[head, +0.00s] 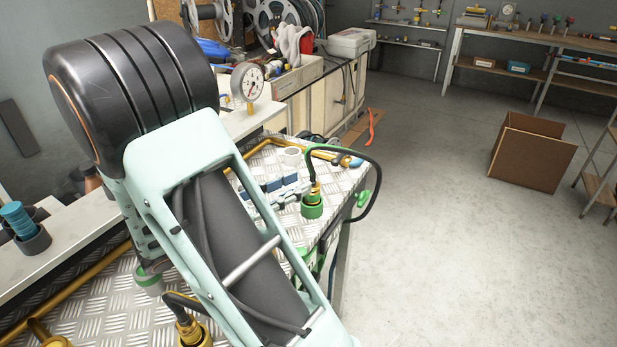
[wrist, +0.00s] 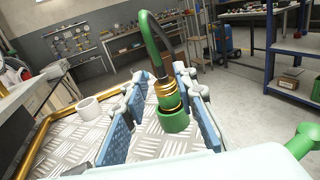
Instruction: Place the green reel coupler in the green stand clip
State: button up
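The green reel coupler (head: 312,208) is a green collar with a brass fitting and a dark hose looping up from it. It stands upright at the right side of the tread-plate bench top. In the wrist view the coupler (wrist: 174,121) lies between the blue pads of my gripper (wrist: 166,100), with a clear gap on the left pad and a narrower one on the right. My gripper (head: 277,188) is open. A green part (head: 362,199) at the bench's right edge may be the stand clip; a green piece also shows at the wrist view's right edge (wrist: 304,142). My arm hides part of the bench.
A white ring (wrist: 89,107) stands on the bench left of my gripper, near a brass pipe rail (wrist: 48,128). Another brass fitting with a hose (head: 190,330) is at the near edge. A pressure gauge (head: 247,82) stands behind. Open floor lies to the right.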

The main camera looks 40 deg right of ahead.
jog(key=a, duration=0.6)
jog(key=shift+a, duration=0.4)
